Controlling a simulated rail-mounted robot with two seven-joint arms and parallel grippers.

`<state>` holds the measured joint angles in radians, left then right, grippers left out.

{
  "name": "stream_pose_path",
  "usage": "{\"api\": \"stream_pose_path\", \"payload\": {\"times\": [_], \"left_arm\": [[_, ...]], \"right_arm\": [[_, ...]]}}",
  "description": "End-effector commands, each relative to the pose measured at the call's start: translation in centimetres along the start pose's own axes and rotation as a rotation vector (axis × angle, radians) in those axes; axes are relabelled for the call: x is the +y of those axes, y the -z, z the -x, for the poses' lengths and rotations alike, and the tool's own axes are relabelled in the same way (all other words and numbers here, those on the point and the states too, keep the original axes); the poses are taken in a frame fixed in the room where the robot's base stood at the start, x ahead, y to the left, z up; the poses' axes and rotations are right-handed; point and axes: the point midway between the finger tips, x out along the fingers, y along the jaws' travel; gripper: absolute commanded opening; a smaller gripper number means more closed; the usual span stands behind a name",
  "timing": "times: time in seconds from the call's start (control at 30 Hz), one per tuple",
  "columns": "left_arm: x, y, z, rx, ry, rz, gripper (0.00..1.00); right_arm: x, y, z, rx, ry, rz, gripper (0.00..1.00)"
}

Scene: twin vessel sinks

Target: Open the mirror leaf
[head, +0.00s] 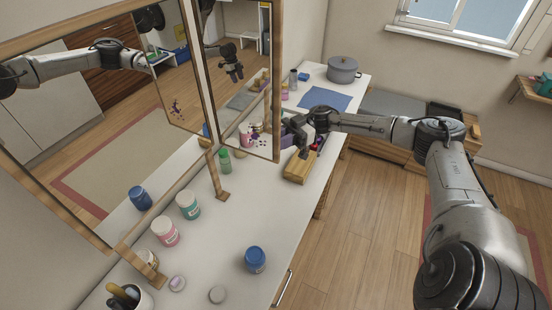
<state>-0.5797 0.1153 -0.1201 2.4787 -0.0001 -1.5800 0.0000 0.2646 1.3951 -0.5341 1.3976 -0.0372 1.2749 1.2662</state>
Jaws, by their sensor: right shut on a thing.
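The wood-framed mirror stands at the left of the head view, with a large fixed pane (110,150) and a narrower mirror leaf (238,100) at its right. The leaf stands out at an angle from the large pane, over the counter. My right gripper (288,127) is at the leaf's right edge, low down, and is shut on the leaf; its fingertips are partly hidden. The arm reaches in from the right. An arm and a gripper show as reflections in the mirror panes. My left gripper itself is not in view.
Green (225,161), teal (188,205), pink (165,232) and blue (255,260) containers stand nearer. A grey pot (343,70) is at the back. The floor right of the counter is clear.

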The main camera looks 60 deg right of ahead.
Motion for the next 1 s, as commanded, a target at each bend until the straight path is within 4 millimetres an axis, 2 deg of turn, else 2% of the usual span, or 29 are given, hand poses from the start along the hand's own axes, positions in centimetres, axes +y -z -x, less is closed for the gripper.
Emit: {"api": "stream_pose_path", "payload": {"times": [0.03,0.3,0.9,0.93,1.0], "left_arm": [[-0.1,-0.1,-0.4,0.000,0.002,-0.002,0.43],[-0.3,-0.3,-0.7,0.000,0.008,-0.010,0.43],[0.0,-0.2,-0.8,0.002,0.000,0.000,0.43],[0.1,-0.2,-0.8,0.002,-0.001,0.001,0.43],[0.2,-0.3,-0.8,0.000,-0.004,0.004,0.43]], "right_arm": [[0.7,-0.5,0.4,-0.001,-0.020,-0.003,0.00],[2.0,-0.4,1.6,0.000,-0.017,-0.006,0.00],[2.3,-0.4,1.7,0.003,-0.010,-0.009,0.00],[2.3,-0.4,1.7,0.003,-0.010,-0.009,0.22],[2.3,-0.4,1.7,0.004,-0.009,-0.009,0.29]]}}
